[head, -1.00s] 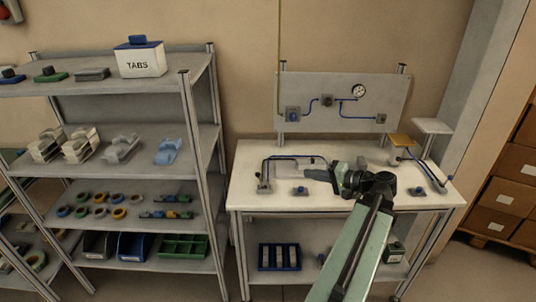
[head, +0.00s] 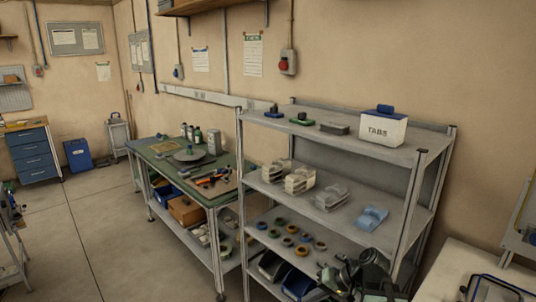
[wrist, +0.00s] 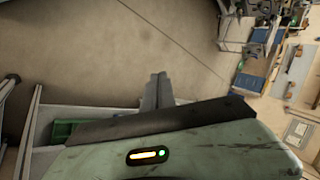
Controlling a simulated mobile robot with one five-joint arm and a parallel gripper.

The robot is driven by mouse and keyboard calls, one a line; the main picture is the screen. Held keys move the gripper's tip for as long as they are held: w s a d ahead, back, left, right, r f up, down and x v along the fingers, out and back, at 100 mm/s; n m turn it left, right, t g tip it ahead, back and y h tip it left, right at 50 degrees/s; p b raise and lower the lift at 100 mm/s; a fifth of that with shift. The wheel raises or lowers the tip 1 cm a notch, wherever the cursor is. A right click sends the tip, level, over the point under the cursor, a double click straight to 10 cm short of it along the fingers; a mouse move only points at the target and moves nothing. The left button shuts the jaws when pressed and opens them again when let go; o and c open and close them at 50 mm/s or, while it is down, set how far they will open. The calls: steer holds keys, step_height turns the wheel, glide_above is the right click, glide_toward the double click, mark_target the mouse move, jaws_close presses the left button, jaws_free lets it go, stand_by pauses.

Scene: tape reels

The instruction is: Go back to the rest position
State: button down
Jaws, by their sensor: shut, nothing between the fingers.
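My gripper (wrist: 158,92) is shut and empty in the wrist view, its two grey fingers together above the floor. In the head view my gripper and wrist are at the bottom edge right of centre, dark and partly cut off, in front of the lower part of the grey shelf rack (head: 424,172). The fingertips are hard to make out there. No rest mark or stand shows in the frames.
The rack holds a white TABS box (head: 383,130), tape dispensers and several tape reels. A green-topped workbench (head: 160,150) stands left of it. A white table (head: 455,285) is at the lower right. Open floor (head: 90,225) lies to the left.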

steer(key=s+a+f+n+g+h, duration=0.2)
steer(key=s+a+f+h, duration=0.15)
steer(key=a, duration=0.25)
steer(key=d+f+h, duration=0.2)
steer(key=d+h, duration=0.2)
steer(key=d, duration=0.4)
steer(key=shift+s+f+m, duration=0.2)
steer(key=shift+f+m, duration=0.05)
steer(key=shift+m, duration=0.05)
steer(key=shift+h, duration=0.25)
